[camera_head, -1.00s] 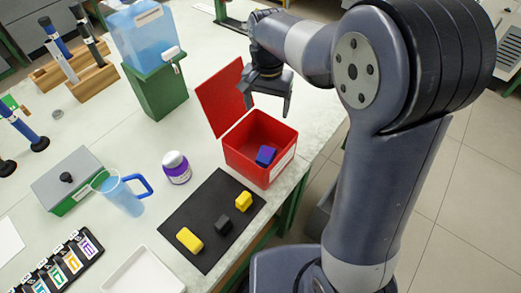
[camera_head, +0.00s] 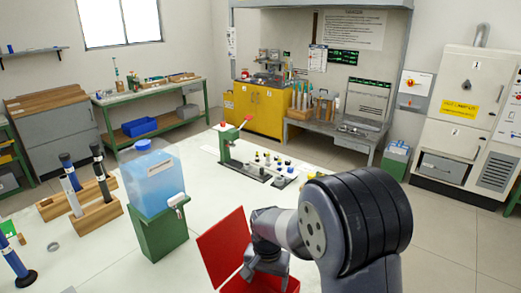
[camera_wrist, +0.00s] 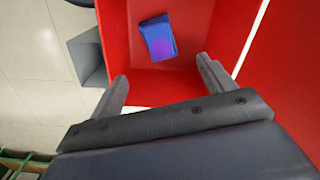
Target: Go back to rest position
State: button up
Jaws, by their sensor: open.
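My gripper (camera_wrist: 162,92) is open and empty in the wrist view, its two fingers spread over the red box (camera_wrist: 205,25). A blue-purple block (camera_wrist: 158,37) lies inside the box on its floor, beyond the fingertips and not touched by them. In the head view my gripper (camera_head: 268,283) is at the lower edge above the red box (camera_head: 235,285), partly cut off by the frame. The box's red lid (camera_head: 222,245) stands open on its left side.
A blue water container (camera_head: 152,180) on a green stand (camera_head: 163,232) is left of the box. Wooden racks with tubes (camera_head: 95,215) stand further left. A green press (camera_head: 232,150) and several small pieces are on the table behind. The white tabletop between is clear.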

jog(key=shift+s+r+p, duration=0.1)
jog(key=shift+r+p, duration=0.7)
jog(key=shift+r, duration=1)
